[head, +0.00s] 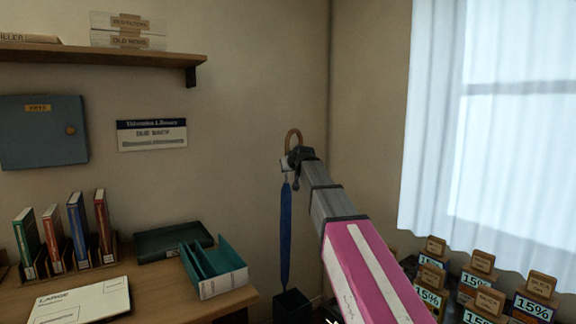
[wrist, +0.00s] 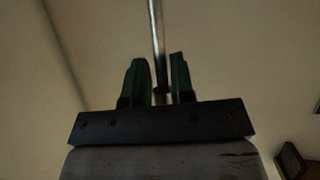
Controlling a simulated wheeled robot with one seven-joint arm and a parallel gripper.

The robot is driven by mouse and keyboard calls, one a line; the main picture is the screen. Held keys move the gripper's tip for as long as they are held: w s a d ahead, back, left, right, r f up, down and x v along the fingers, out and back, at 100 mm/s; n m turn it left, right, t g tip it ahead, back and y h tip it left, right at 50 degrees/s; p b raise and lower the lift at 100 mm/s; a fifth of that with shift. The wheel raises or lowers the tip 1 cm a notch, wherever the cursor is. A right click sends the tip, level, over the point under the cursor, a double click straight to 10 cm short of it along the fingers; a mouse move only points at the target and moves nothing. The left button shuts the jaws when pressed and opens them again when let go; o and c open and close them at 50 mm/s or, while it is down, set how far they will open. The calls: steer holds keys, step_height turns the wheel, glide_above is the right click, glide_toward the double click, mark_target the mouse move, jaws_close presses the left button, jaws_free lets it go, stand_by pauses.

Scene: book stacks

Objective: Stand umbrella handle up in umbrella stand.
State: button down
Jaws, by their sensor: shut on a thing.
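The umbrella (head: 286,235) is blue and furled. It hangs nearly upright in the head view, with its curved brown handle (head: 293,136) at the top. My gripper (head: 287,168) is shut on its shaft just below the handle. In the wrist view the thin metal shaft (wrist: 158,40) passes between the green fingers of my gripper (wrist: 158,80). The dark umbrella stand (head: 291,308) is on the floor below, cut off by the picture's bottom edge. The umbrella's lower end meets the stand's opening in the picture. I cannot tell whether the tip is inside.
A wooden desk (head: 150,305) at left holds upright books, a green file box (head: 215,268), a dark tray (head: 172,241) and a white pad. Several wooden-topped items with 15% signs (head: 482,261) stand at lower right, near the curtain (head: 440,120). A wall shelf (head: 100,56) is upper left.

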mark_target(289, 226)
steer(key=shift+f, duration=13.35)
steer(key=c, duration=0.9)
jaws_free()
steer(key=shift+s, duration=0.1)
steer(key=v, duration=1)
steer(key=shift+s+d+r, duration=0.15)
steer(key=shift+s+d, duration=0.05)
steer(key=shift+s, duration=0.05)
